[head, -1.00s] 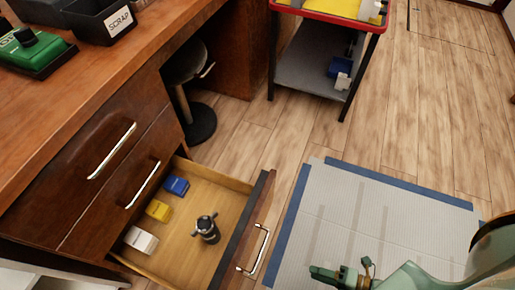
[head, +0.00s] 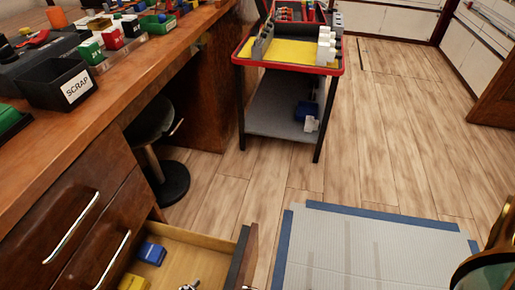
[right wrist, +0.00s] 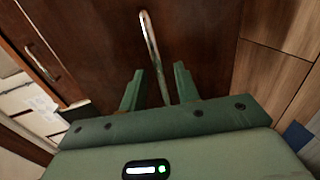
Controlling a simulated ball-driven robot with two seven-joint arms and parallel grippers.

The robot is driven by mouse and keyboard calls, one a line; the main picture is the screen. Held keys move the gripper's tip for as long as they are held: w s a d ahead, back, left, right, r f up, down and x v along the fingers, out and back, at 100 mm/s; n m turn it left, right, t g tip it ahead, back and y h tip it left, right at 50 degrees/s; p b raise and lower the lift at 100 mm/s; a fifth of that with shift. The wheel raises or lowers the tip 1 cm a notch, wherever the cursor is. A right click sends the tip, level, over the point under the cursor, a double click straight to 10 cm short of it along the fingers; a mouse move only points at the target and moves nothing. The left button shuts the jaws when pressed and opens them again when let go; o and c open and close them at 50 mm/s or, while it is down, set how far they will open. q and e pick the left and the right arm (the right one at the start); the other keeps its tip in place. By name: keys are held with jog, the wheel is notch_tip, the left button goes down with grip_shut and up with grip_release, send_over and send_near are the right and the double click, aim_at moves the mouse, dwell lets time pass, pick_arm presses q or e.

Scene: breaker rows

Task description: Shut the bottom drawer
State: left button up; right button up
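The bottom drawer (head: 200,240) stands pulled out from the wooden desk at the lower left of the head view. The lower part of it is cut off by the frame edge. Inside are a blue block (head: 152,253), a yellow block (head: 132,282) and part of a dark metal item (head: 190,286). In the right wrist view my right gripper (right wrist: 158,82) is open, with a metal bar handle (right wrist: 150,45) between its fingers on a dark brown front that appears to be this drawer's. Contact cannot be told. My left gripper is not in view.
Two shut drawer fronts with handles (head: 72,228) are left of the open drawer. A stool (head: 165,180) stands under the desk. A trolley (head: 285,110) stands behind, and a taped grey mat (head: 360,250) lies right of the drawer. Wood floor between is bare.

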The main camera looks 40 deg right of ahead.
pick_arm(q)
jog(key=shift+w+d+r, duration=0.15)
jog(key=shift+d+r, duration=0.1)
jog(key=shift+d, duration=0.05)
pick_arm(e)
jog(key=shift+w+a+f, duration=0.1)
jog(key=shift+w+a, duration=0.25)
jog(key=shift+w, duration=0.05)
grip_shut()
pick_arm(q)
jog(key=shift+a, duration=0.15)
pick_arm(e)
jog(key=shift+w, duration=0.1)
